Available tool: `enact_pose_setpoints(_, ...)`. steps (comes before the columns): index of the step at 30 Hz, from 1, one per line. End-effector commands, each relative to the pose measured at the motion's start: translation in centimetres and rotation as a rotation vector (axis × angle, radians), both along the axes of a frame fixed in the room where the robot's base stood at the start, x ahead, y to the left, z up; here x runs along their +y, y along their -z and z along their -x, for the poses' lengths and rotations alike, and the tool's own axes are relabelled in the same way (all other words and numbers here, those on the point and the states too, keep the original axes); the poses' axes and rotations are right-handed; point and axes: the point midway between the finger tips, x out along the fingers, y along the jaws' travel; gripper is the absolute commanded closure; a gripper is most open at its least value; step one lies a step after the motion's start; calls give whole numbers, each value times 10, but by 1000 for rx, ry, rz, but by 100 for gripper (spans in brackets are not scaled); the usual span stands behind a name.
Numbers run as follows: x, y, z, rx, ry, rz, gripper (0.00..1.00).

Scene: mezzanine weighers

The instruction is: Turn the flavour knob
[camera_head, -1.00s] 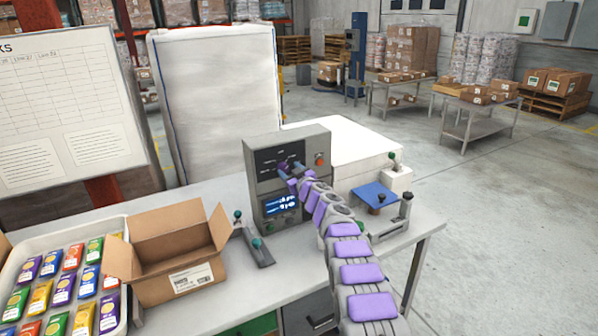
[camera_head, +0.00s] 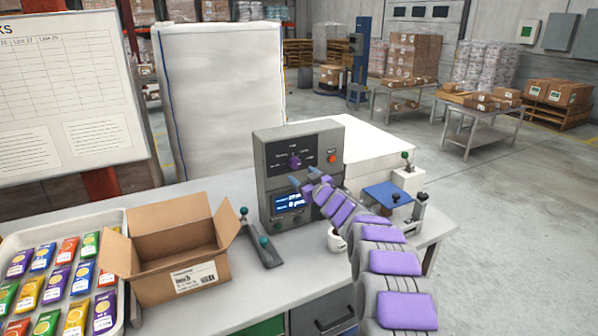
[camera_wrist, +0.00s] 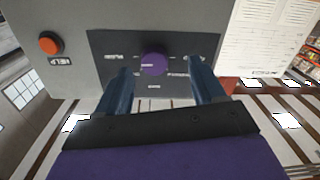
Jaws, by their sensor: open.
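The flavour knob (camera_head: 294,162) is a small purple dial on the dark panel of a grey control box (camera_head: 262,190). In the wrist view the knob (camera_wrist: 153,64) shows a pale pointer line and has printed labels around it. My gripper (camera_head: 301,182) is just below the knob in the head view, apart from it. In the wrist view the blue fingers of my gripper (camera_wrist: 160,80) are spread, one to each side of the knob and short of it. Nothing is between the fingers.
An orange button (camera_head: 332,157) sits right of the knob. A lit display (camera_head: 289,202) is below it. A lever device (camera_head: 262,243), a white mug (camera_head: 337,241) and a blue-topped stand (camera_head: 387,195) are nearby. An open carton (camera_head: 180,245) and a packet tray (camera_head: 124,222) stand left.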

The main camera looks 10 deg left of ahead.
Motion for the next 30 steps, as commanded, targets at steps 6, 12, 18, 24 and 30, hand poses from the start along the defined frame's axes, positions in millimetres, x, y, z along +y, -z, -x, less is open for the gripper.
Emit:
enact_pose_setpoints(6, -11, 2, 11, 1, 2, -4, 31)
enact_pose_setpoints(12, -23, 0, 21, 4, 4, -7, 31)
enact_pose_setpoints(18, -28, 1, 30, 4, 5, -3, 31)
enact_pose_setpoints(24, -35, 1, 41, 4, 5, -2, 31)
enact_pose_setpoints(30, -42, 2, 51, 4, 4, -3, 31)
